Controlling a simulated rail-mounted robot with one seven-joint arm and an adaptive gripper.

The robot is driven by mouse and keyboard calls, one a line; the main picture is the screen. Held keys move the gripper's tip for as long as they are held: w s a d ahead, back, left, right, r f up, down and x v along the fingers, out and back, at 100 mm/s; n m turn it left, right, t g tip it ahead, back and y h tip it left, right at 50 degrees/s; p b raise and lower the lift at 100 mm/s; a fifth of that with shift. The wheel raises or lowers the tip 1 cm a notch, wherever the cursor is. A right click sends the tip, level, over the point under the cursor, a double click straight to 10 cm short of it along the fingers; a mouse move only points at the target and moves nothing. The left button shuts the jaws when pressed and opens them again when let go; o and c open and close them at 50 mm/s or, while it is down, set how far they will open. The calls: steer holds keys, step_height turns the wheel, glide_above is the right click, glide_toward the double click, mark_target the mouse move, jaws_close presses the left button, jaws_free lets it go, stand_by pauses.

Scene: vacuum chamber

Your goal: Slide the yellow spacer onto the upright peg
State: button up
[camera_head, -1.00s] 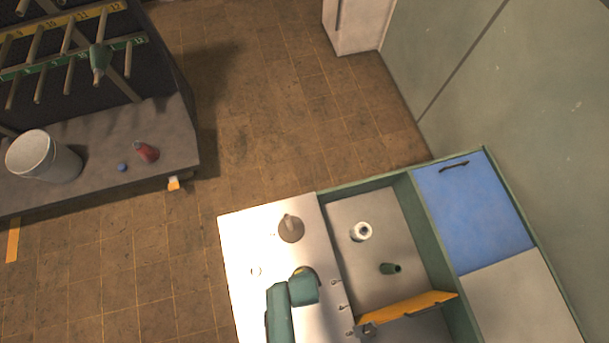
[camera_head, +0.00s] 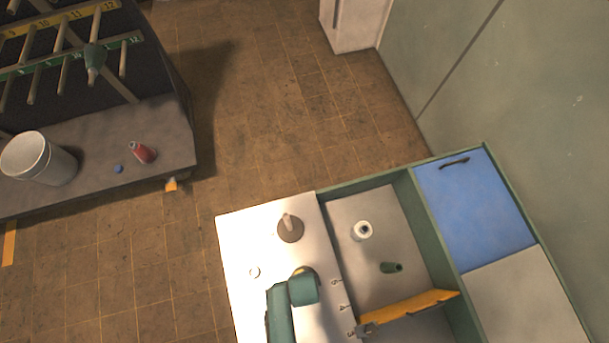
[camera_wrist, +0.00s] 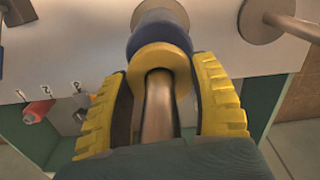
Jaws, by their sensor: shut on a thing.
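The yellow spacer (camera_wrist: 154,57) is a thick ring in the wrist view. It sits around a metal rod (camera_wrist: 157,105) that runs back between my fingers toward the palm. A blue part (camera_wrist: 160,32) lies just beyond the spacer on the same line, above a pale round base. In the head view my gripper is mostly hidden under my green wrist, with a bit of yellow (camera_head: 302,270) showing. A bare upright peg (camera_head: 289,221) stands beside it on a brown disc; it also shows in the wrist view (camera_wrist: 293,27).
The white worktop (camera_head: 250,235) is mostly clear on its left. A recessed tray (camera_head: 385,225) at right holds a white roll (camera_head: 362,231) and a green cup (camera_head: 391,268). An orange flap (camera_head: 410,306) and numbered hooks (camera_head: 340,295) are close to my arm.

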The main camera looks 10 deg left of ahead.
steer(key=o, duration=1.1)
steer(key=shift+f, duration=0.15)
step_height(320, 180, up, 12)
steer(key=shift+r, duration=0.1)
